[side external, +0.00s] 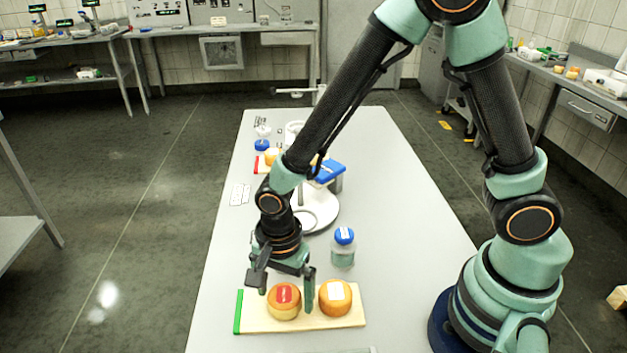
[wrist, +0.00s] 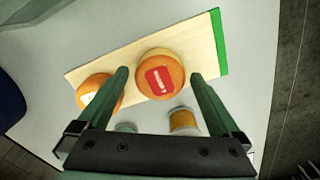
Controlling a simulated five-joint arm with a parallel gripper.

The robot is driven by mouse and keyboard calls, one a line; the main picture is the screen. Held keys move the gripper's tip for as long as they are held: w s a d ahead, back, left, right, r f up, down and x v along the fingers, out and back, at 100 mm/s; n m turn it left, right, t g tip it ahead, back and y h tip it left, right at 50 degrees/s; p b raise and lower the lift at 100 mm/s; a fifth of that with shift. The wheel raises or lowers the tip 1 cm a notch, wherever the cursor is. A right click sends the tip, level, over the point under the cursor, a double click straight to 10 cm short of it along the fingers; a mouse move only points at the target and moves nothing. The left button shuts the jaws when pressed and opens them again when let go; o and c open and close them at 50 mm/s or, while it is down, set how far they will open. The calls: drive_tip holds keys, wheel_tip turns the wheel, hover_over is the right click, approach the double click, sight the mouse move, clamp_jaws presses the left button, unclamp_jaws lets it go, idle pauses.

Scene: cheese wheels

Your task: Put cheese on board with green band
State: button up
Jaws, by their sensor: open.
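The wooden board with a green band (side external: 350,319) lies at the near end of the table, its band at the left edge. On it sit two round orange cheeses side by side: one with a red label (side external: 284,307) nearer the band, one with a white label (side external: 335,304). My gripper (side external: 283,282) is open, with its fingers on either side of the red-label cheese. One finger reaches down between the two cheeses. In the wrist view the red-label cheese (wrist: 160,83) shows between the open fingers (wrist: 158,73), and the white-label cheese (wrist: 84,91) is left of them.
A blue-capped jar (side external: 343,250) stands just behind the board. Farther back are a round white plate (side external: 325,215), a blue-topped item (side external: 329,171), and a red-banded board (side external: 258,165) with a cheese (side external: 271,155). The table's left side is mostly clear.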

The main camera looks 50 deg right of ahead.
sight(284, 293)
wheel_tip(284, 293, up, 12)
drive_tip(key=f, duration=0.1)
drive_tip(key=d+r+n+t, duration=0.2)
drive_tip(key=d+r+n, duration=0.4)
drive_tip(key=d+n, duration=0.1)
drive_tip(key=s+d+r+n+t, duration=0.1)
drive_tip(key=d+r+n+t, duration=0.2)
drive_tip(key=d, duration=0.7)
wheel_tip(284, 293, up, 3)
drive_tip(key=n, duration=0.4)
drive_tip(key=shift+s+t, duration=0.15)
drive_tip(key=shift+t, duration=0.15)
drive_tip(key=shift+a+f, duration=0.1)
